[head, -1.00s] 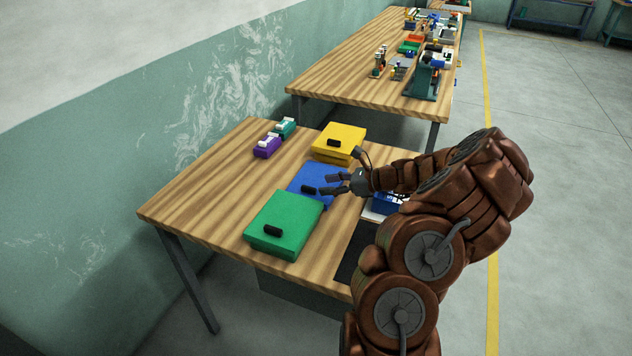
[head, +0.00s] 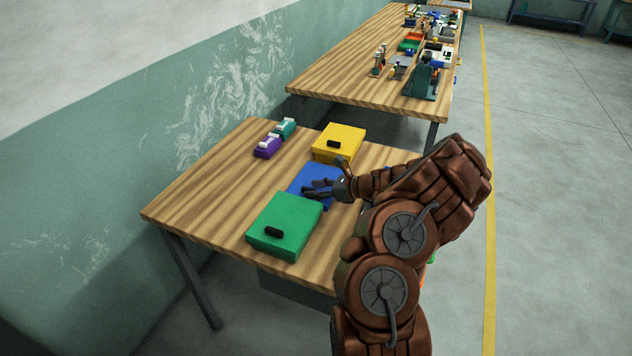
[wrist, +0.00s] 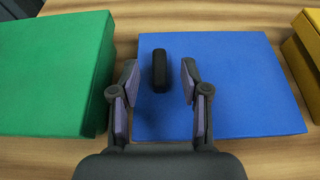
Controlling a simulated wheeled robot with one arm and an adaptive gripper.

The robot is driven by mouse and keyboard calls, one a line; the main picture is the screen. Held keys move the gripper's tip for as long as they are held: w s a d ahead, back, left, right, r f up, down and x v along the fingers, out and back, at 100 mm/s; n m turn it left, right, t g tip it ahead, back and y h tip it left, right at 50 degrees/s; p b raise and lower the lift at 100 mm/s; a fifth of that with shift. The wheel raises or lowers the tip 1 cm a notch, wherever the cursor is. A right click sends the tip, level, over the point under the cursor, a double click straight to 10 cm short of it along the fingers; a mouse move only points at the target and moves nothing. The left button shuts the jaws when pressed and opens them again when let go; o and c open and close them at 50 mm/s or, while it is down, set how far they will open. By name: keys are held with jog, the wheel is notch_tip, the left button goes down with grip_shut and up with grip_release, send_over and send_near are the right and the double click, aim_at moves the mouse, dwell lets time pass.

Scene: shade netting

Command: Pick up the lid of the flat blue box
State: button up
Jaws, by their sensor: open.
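The flat blue box (head: 306,174) lies on the wooden table between a green box and a yellow box. Its blue lid (wrist: 235,85) fills the middle of the wrist view and carries a black handle (wrist: 160,71). My gripper (wrist: 160,82) is open, with one finger on each side of the handle. The handle sits between the fingertips, nearer the left one, and a gap shows on both sides. I cannot tell the exact height of the fingertips above the lid.
The green box (head: 284,222) is close on the left in the wrist view, the yellow box (head: 340,140) on the right. Small purple (head: 267,147) and teal (head: 285,128) items stand at the table's back. Bare wood (head: 205,195) lies left of the boxes.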

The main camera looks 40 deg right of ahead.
jog(key=shift+w+a+f, duration=0.1)
jog(key=shift+w+a, duration=0.05)
jog(key=shift+w, duration=0.05)
grip_shut()
dwell(0.3)
